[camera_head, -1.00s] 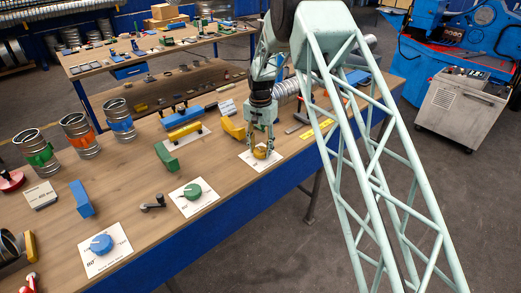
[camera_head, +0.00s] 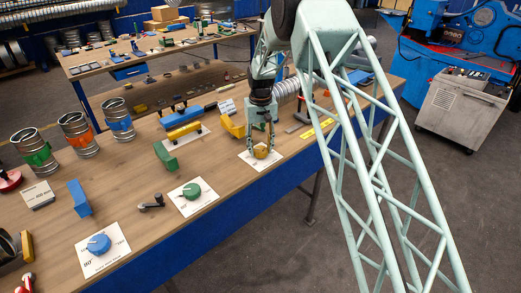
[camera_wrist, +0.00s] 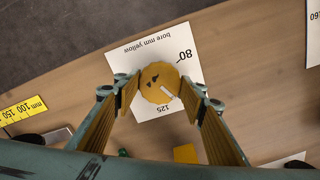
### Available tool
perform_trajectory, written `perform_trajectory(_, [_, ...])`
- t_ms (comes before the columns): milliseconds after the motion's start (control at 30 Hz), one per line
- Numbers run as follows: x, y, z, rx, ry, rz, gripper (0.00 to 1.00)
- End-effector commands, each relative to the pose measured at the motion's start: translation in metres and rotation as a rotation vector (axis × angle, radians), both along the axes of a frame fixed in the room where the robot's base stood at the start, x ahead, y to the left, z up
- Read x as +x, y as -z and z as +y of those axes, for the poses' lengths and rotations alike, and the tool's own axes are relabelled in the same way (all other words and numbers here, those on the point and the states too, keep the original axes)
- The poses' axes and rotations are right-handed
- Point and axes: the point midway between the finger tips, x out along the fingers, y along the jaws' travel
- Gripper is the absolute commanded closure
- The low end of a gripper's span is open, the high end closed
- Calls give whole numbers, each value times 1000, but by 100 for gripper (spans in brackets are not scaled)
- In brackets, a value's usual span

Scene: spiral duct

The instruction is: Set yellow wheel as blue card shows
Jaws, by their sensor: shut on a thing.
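The yellow wheel (camera_wrist: 154,75) sits on a white plate (camera_wrist: 135,58) marked "bore mm yellow", with the figures 80 and 125 near its edges. A white pointer line on the wheel slants down and right in the wrist view, between the two figures. My gripper (camera_wrist: 160,88) points down with its fingers on opposite sides of the wheel, shut on it. In the head view the wheel (camera_head: 261,153) shows low between the fingers. A blue wheel (camera_head: 99,243) sits on its own white plate (camera_head: 92,265) at the lower left. I cannot make out a separate blue card.
A green wheel (camera_head: 191,190) on a white plate and a dark crank (camera_head: 152,203) lie left of my gripper. A yellow block (camera_head: 232,127) stands close behind it. Ringed duct pieces (camera_head: 79,136) stand at the left. A yellow scale (camera_head: 318,129) lies to the right.

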Motion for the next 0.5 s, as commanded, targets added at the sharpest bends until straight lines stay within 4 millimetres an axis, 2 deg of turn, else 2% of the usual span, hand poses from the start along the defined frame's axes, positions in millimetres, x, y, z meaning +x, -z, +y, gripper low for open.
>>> perform_trajectory(500, [0,0,0,0,-367,0,73])
